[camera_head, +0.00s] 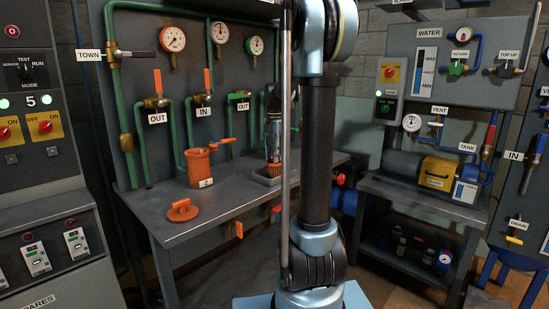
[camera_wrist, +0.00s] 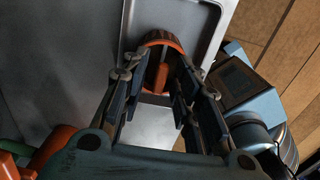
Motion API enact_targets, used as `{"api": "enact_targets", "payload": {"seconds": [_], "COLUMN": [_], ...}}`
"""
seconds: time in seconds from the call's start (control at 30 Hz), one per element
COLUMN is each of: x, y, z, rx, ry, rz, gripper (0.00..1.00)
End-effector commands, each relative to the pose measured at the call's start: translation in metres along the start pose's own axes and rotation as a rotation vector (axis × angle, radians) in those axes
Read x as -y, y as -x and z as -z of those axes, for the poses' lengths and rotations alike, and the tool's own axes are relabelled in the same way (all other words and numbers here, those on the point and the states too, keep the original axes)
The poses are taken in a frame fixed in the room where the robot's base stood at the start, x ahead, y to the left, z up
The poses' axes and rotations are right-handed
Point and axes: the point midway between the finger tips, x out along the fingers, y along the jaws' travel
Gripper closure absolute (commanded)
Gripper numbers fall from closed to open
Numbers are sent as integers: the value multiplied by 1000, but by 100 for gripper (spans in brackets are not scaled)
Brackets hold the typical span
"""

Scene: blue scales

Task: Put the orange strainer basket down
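The orange strainer basket (camera_wrist: 163,42) shows in the wrist view as an orange ring with a dark ribbed edge and an orange bar inside. In the head view its narrow body (camera_head: 274,153) is upright, low over the grey tray (camera_head: 258,179). My gripper (camera_wrist: 161,80) points down, with its fingers on both sides of the basket's top and apparently closed on it. The exact finger contact is hard to see. The tray rim (camera_wrist: 127,22) surrounds the basket in the wrist view. I cannot tell whether the basket's bottom touches the tray floor.
An orange strainer pot (camera_head: 199,167) stands on the grey bench (camera_head: 228,197) left of the tray. An orange lid with a handle (camera_head: 182,211) lies near the bench's front edge. Green pipes (camera_head: 131,100) and valves rise behind. Bare bench top lies between lid and tray.

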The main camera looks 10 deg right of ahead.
Motion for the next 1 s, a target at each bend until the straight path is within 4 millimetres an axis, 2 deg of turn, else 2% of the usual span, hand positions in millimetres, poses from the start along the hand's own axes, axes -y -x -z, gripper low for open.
{"api": "enact_targets", "payload": {"seconds": [0.17, 0.4, 0.6, 0.8, 1.0], "x": [0, 0, 0, 0, 3], "y": [23, 68, 100, 116, 118], "z": [0, 0, 0, 0, 2], "rx": [0, 0, 0, 0, 1], "ry": [0, 0, 0, -1, -14], "rz": [0, 0, 0, 0, -1], "gripper": [71, 71, 71, 71, 71]}}
